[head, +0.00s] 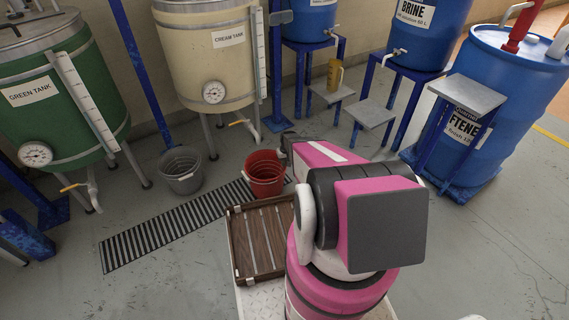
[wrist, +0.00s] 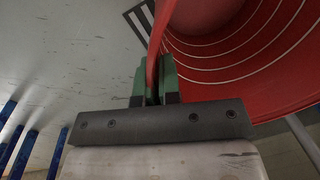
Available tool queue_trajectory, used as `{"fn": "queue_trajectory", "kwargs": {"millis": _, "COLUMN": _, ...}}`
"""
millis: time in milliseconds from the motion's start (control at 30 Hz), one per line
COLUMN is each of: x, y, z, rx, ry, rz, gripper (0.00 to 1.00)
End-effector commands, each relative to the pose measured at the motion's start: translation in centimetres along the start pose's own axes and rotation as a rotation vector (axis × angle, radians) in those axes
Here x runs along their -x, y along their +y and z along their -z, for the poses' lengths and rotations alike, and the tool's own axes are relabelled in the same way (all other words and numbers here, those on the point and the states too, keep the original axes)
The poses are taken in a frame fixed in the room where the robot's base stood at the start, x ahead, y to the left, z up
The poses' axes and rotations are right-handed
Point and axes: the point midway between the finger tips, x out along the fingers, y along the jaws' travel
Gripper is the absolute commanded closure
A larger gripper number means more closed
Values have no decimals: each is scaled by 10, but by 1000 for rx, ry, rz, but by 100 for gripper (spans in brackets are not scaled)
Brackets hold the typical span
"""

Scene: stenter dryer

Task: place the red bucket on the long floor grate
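The red bucket (head: 264,174) is upright at the right end of the long floor grate (head: 168,229), covering part of its slats in the head view. Whether its base touches the grate or hangs just above it cannot be told. My gripper (wrist: 154,80) has its green-padded fingers closed on the rim of the red bucket (wrist: 235,50) in the wrist view. A short piece of the grate (wrist: 138,20) shows beside the bucket there. In the head view my arm hides the fingers and part of the bucket's right side.
A grey bucket (head: 181,170) stands on the floor left of the red one, just behind the grate. A brown slatted tray (head: 238,246) lies in front. The green tank (head: 52,125), cream tank (head: 188,55) and blue barrels stand behind. The left part of the grate is bare.

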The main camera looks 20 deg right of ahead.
Motion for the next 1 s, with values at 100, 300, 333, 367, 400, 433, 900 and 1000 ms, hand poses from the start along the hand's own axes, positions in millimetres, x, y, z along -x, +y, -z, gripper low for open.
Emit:
{"fn": "queue_trajectory", "kwargs": {"millis": 100, "x": 1, "y": 0, "z": 0, "rx": 0, "ry": 1, "rz": 1, "gripper": 100}}
{"fn": "queue_trajectory", "kwargs": {"millis": 300, "x": -2, "y": 0, "z": 0, "rx": -1, "ry": 0, "rz": 1, "gripper": 100}}
{"fn": "queue_trajectory", "kwargs": {"millis": 333, "x": -2, "y": 0, "z": 0, "rx": 0, "ry": 0, "rz": 0, "gripper": 92}}
{"fn": "queue_trajectory", "kwargs": {"millis": 367, "x": -2, "y": 0, "z": 0, "rx": 0, "ry": 0, "rz": 0, "gripper": 83}}
{"fn": "queue_trajectory", "kwargs": {"millis": 400, "x": -2, "y": 0, "z": 0, "rx": 0, "ry": 0, "rz": 0, "gripper": 70}}
{"fn": "queue_trajectory", "kwargs": {"millis": 433, "x": -2, "y": 0, "z": 0, "rx": 0, "ry": 0, "rz": 0, "gripper": 70}}
{"fn": "queue_trajectory", "kwargs": {"millis": 900, "x": 19, "y": 0, "z": -1, "rx": 0, "ry": 2, "rz": -1, "gripper": 70}}
{"fn": "queue_trajectory", "kwargs": {"millis": 1000, "x": 37, "y": -1, "z": -2, "rx": 0, "ry": 2, "rz": 0, "gripper": 70}}
